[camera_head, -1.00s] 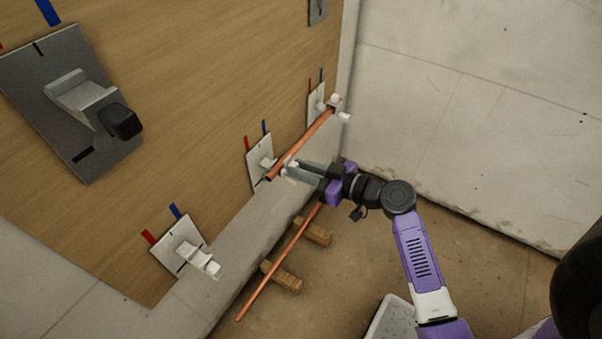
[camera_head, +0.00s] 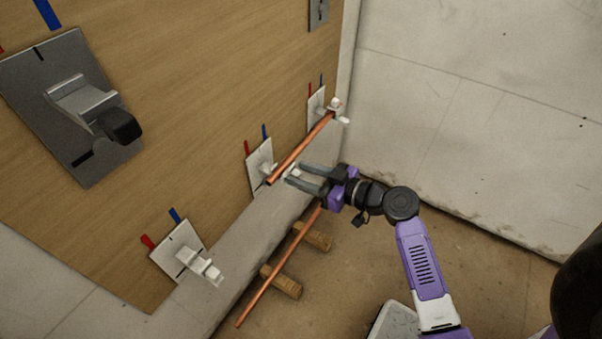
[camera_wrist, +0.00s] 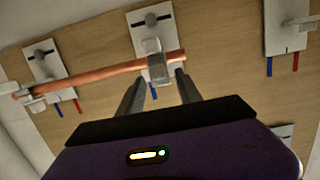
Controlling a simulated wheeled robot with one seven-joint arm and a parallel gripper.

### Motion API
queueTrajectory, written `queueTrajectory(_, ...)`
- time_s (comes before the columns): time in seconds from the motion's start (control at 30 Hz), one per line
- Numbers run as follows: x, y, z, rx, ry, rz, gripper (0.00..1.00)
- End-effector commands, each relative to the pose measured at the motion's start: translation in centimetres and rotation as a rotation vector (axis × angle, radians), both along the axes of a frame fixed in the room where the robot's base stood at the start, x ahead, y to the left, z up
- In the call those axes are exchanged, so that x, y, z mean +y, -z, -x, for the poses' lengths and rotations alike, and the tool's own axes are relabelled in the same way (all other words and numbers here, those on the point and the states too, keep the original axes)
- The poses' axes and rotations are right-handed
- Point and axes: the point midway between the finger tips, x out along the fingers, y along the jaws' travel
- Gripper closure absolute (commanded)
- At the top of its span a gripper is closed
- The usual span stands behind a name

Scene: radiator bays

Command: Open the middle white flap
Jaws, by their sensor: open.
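The middle white flap (camera_head: 291,171) is on a small white bracket plate (camera_head: 259,165) on the wooden board, between a far white bracket and a near one. A copper pipe (camera_head: 300,150) runs from the far bracket to the middle one, and its near end lies at the middle bracket. My gripper (camera_head: 297,176) is open, with its two grey fingers pointing at the middle flap. In the wrist view the middle flap (camera_wrist: 153,46) shows just beyond and between the fingertips (camera_wrist: 158,82). Whether a finger touches it is unclear.
The far white bracket (camera_head: 316,108) holds the pipe's other end. The near white bracket (camera_head: 183,250) is empty. A large grey bracket with a black knob (camera_head: 121,126) is at upper left. A second copper pipe (camera_head: 270,275) lies on wooden blocks (camera_head: 284,282) on the floor below.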

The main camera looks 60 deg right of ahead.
Motion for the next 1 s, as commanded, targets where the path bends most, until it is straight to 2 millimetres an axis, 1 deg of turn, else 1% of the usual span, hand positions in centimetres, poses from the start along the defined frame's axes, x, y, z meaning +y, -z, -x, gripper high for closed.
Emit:
queueTrajectory(0.3,-0.1,-0.9,4.9,0.002,0.001,-0.001,0.58)
queueTrajectory(0.43,-0.2,-1.2,6.4,0.001,0.0,-0.001,0.58)
queueTrajectory(0.6,-0.2,-1.4,7.1,0.0,0.0,0.0,0.58)
queueTrajectory(0.87,-0.2,-1.3,7.1,0.001,0.0,-0.001,0.58)
queueTrajectory(0.93,0.1,-1.0,7.2,0.014,0.002,-0.005,0.58)
queueTrajectory(1.0,0.8,0.0,7.5,0.048,0.014,-0.015,0.58)
